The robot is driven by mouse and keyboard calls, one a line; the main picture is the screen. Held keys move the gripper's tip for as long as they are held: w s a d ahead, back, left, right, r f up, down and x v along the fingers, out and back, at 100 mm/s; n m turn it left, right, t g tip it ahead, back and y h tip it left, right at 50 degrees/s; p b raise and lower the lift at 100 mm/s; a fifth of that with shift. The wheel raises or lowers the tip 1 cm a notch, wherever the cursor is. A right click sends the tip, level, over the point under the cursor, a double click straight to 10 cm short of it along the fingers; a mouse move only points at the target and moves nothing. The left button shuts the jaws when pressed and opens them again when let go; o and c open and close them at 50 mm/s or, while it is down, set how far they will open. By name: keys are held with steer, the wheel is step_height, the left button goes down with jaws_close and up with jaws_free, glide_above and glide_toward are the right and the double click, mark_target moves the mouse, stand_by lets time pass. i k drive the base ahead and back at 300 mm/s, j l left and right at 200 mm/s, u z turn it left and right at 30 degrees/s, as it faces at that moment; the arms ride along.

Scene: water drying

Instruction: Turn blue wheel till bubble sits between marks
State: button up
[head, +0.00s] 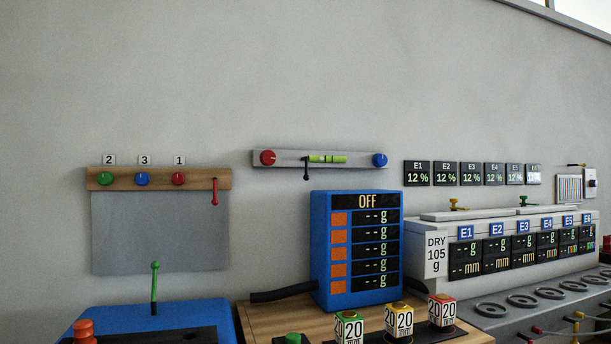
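The blue wheel (379,160) is a small round knob at the right end of a grey bar (285,157) on the wall. The bubble vial (327,159) is a yellow-green tube in the middle of that bar. It has a pale part near its left-middle, but the bubble and marks are too small to tell apart for sure. A red wheel (268,157) sits at the bar's left end. A small black lever (306,169) hangs below the vial's left end. My gripper is not in view.
A blue box reading OFF (367,202) stands below the bar. A wooden rail (158,179) with green, blue and red knobs and a red lever is on the left wall. Weight blocks (399,320) stand in front. A row of E1 to E6 displays (466,173) is at right.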

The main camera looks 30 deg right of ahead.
mark_target(379, 159)
steer(key=z, duration=1.45)
